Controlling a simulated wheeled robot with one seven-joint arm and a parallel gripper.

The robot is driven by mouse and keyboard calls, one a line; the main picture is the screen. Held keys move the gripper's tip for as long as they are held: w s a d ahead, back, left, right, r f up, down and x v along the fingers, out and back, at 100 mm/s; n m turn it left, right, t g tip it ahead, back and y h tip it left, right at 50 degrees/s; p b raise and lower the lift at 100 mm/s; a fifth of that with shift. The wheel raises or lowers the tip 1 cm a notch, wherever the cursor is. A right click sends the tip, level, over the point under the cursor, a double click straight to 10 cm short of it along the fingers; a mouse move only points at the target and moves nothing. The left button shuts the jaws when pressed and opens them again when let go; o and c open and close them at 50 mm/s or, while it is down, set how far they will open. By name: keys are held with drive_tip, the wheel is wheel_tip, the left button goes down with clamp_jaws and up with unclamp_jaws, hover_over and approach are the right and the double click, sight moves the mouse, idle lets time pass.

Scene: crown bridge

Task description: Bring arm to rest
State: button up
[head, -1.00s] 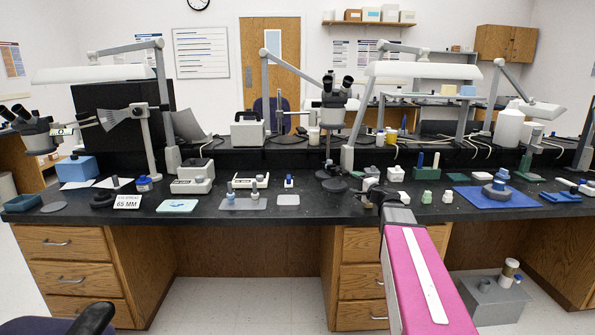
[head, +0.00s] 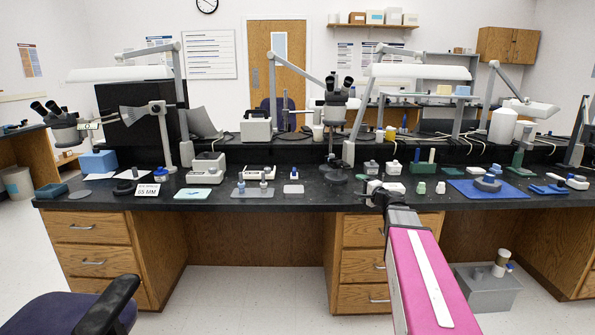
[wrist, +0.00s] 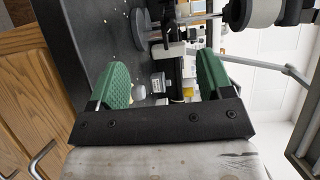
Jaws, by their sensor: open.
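My arm, with a pink link, reaches forward at the lower right of the head view. My gripper (head: 376,188) is at its far end, by the front edge of the black bench (head: 320,196). In the wrist view my gripper (wrist: 160,85) shows two green pads standing wide apart. Nothing is held between them. Small white and grey items on the bench show beyond the gap, apart from the pads.
The bench carries a microscope (head: 338,110), a blue mat (head: 487,191), a card reading 65 MM (head: 147,190) and several small devices. Wooden drawers (head: 92,252) stand below. A chair (head: 90,305) is at lower left and a grey box (head: 485,292) on the floor. The floor between is clear.

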drive_tip(key=s+a+f+n+g+h, duration=0.1)
drive_tip(key=s+a+f+n+g, duration=0.4)
drive_tip(key=f, duration=0.3)
drive_tip(key=s+a+f+n+g, duration=0.3)
drive_tip(key=s+a+f+g, duration=0.15)
drive_tip(key=s+f, duration=0.35)
drive_tip(key=s+d+f+n+g+h, duration=0.3)
drive_tip(key=s+f+g+h, duration=0.3)
drive_tip(key=s+f, duration=0.5)
drive_tip(key=s+n+h, duration=0.1)
drive_tip(key=s, duration=0.2)
drive_tip(key=shift+s+d+f+h, duration=0.15)
drive_tip(key=shift+s+f+h, duration=0.05)
drive_tip(key=shift+f+h, duration=0.15)
